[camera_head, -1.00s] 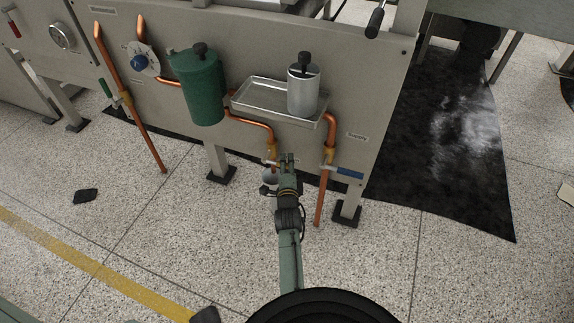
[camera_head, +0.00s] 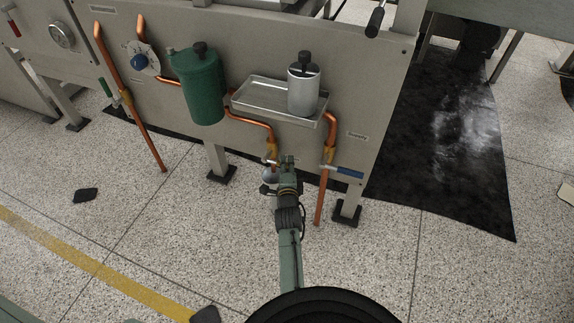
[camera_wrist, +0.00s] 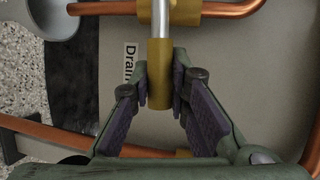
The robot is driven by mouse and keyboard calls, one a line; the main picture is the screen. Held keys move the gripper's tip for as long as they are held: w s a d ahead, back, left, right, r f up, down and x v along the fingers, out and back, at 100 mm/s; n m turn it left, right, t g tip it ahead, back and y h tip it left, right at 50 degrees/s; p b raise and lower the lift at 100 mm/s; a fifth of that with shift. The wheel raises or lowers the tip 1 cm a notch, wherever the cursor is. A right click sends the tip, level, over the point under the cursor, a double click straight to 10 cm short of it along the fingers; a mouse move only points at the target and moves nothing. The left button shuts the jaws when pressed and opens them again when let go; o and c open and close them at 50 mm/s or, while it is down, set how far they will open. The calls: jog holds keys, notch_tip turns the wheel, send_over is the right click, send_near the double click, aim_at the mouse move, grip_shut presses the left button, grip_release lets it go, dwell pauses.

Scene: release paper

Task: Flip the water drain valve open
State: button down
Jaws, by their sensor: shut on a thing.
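The drain valve lever shows in the wrist view as a silver rod (camera_wrist: 161,18) with a yellow grip (camera_wrist: 159,70). It lies across the copper pipe (camera_wrist: 230,8), beside a label reading "Drain" (camera_wrist: 129,63). My gripper (camera_wrist: 160,88) has its purple-padded fingers on both sides of the yellow grip and is shut on it. In the head view my gripper (camera_head: 287,160) is just right of the brass valve body (camera_head: 272,152), below the metal tray. The lever is mostly hidden there by my gripper.
A blue-handled valve (camera_head: 346,172) on another copper pipe is close on the right. A grey round cup (camera_head: 270,175) sits by the drain pipe's lower end. The tray (camera_head: 255,88), silver canister (camera_head: 303,92) and green tank (camera_head: 200,85) are above. Open floor lies in front.

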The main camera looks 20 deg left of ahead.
aim_at(265, 158)
jog(key=shift+r, duration=0.1)
jog(key=shift+a+r+n+h+p, duration=0.1)
jog(key=shift+r+n+h+p, duration=0.2)
jog(key=shift+r+n+h, duration=0.35)
jog(key=shift+a+r+n+g+h, duration=0.25)
jog(key=shift+r+n+g, duration=0.15)
jog(key=shift+r+n, duration=0.4)
jog(key=shift+w+a+r+n+g+h, duration=0.15)
jog(key=shift+a+r+n+h, duration=0.2)
jog(key=shift+r+n+h, duration=0.25)
jog(key=shift+s+a+r+n+g+h, duration=0.15)
jog(key=shift+a+r+n+h, duration=0.2)
jog(key=shift+n, duration=0.3)
jog(key=a+r+n+h, duration=0.1)
jog(key=a+n+h, duration=0.1)
jog(key=shift+w+a+r+n+b, duration=0.1)
jog(key=shift+a+r+n+b, duration=0.25)
jog(key=shift+n, duration=0.05)
jog(key=shift+a+r+n+h+b, duration=0.2)
jog(key=shift+a+n+h+b, duration=0.25)
jog(key=shift+a+n+h, duration=0.3)
jog(key=shift+a+r+n+h+b, duration=0.15)
jog(key=shift+a+n+h+b, duration=0.4)
jog(key=shift+a+n, duration=0.25)
jog(key=c, duration=1.5)
grip_release()
